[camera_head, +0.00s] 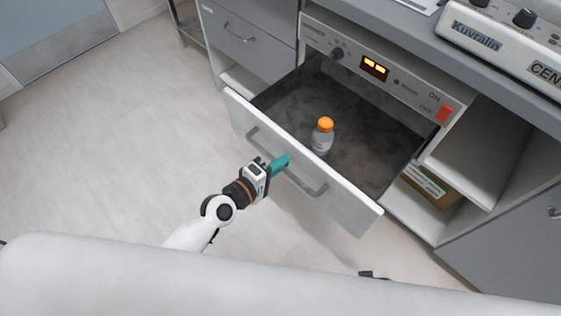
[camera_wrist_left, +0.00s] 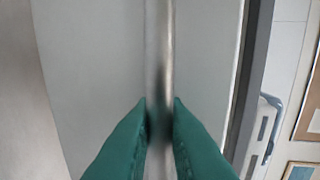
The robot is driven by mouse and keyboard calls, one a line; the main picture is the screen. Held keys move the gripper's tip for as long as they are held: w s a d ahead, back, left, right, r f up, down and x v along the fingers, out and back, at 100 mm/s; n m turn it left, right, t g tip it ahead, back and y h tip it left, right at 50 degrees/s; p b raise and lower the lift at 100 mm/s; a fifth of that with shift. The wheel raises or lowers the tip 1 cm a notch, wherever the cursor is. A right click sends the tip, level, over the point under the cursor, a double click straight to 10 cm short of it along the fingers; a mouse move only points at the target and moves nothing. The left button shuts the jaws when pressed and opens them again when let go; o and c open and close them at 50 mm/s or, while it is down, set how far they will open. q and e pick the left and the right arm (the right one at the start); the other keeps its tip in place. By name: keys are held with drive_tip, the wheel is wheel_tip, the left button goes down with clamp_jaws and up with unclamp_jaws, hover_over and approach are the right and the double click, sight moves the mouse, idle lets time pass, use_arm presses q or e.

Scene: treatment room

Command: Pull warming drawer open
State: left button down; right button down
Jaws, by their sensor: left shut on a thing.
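The warming drawer (camera_head: 340,196) stands pulled out from the cabinet in the head view, its dark inside showing. A bottle with an orange cap (camera_head: 323,136) stands upright in it. The drawer's metal bar handle (camera_head: 309,186) runs along its light front. My left gripper (camera_head: 281,162) is shut on the handle; its teal fingers lie at the bar's middle. In the left wrist view the handle (camera_wrist_left: 159,60) runs upright between the two teal fingertips. My right gripper does not show.
A control panel (camera_head: 400,84) with a lit orange display and a red switch sits above the drawer. An open shelf (camera_head: 432,185) with a box is to the right. A closed grey drawer (camera_head: 245,38) is to the left. The floor (camera_head: 110,130) at left is clear.

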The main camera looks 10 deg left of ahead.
use_arm(q)
drive_tip(key=c, duration=1.5)
unclamp_jaws()
